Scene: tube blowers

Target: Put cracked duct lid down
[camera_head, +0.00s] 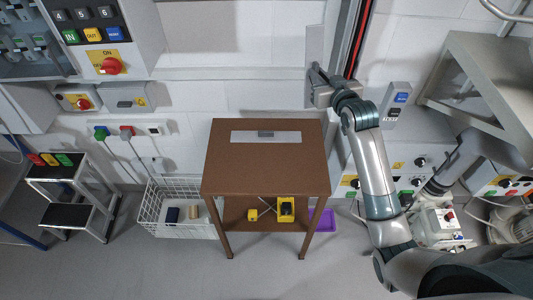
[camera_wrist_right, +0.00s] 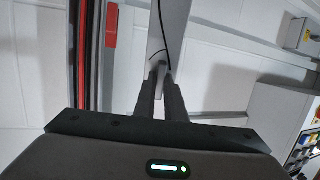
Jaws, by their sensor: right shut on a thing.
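The cracked duct lid is a grey strip (camera_head: 315,42) in front of the wall at the top, left of the open duct. In the right wrist view the lid (camera_wrist_right: 174,30) rises from between the fingers, with a thin dark crack line on it. My right gripper (camera_head: 316,76) is shut on the lid's lower part; its fingers also show in the right wrist view (camera_wrist_right: 161,76). The lid is held up, beyond the brown table (camera_head: 235,175) and above its height. My left gripper is not in view.
A pale strip with a dark grip (camera_head: 290,137) lies on the table's far part; the near top is bare. The open duct (camera_head: 360,40) shows red and black inside. A white wire basket (camera_head: 150,210) stands left, a purple bin (camera_head: 322,220) right. Yellow items sit on the lower shelf.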

